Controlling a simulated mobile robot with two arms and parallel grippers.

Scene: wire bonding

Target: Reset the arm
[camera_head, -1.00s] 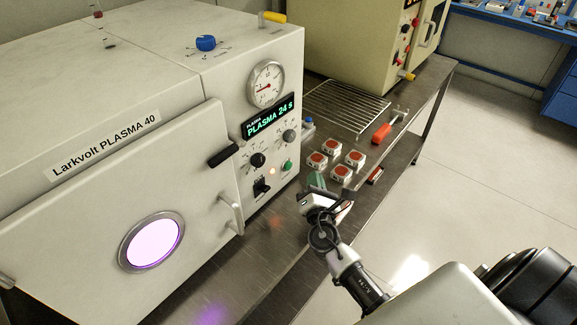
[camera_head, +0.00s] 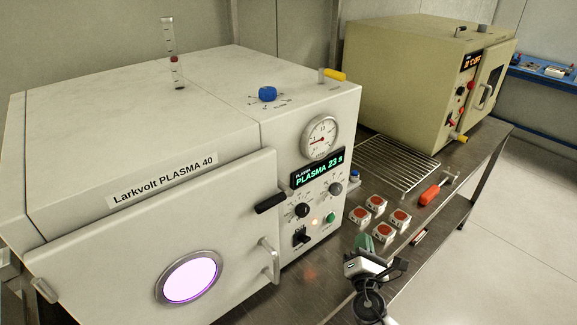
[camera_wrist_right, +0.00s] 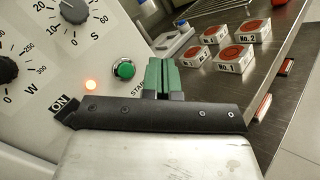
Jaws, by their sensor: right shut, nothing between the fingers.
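My right gripper (camera_head: 363,244) is in front of the plasma machine's control panel, over the steel bench. Its green fingertips, also in the right wrist view (camera_wrist_right: 160,75), are together with nothing between them. The Larkvolt PLASMA 40 machine (camera_head: 120,150) has its door shut, and its round window (camera_head: 190,280) glows purple. Its display (camera_head: 318,172) reads PLASMA 23 s. The green start button (camera_wrist_right: 124,70) lies just left of the fingertips in the wrist view, apart from them. My left gripper is not seen.
Several white blocks with red discs (camera_head: 375,203) sit on the bench beyond my right gripper. A wire rack (camera_head: 400,163), a red-handled tool (camera_head: 431,193) and a beige oven (camera_head: 400,85) are farther back. The machine's door handle (camera_head: 268,260) sticks out left of the gripper.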

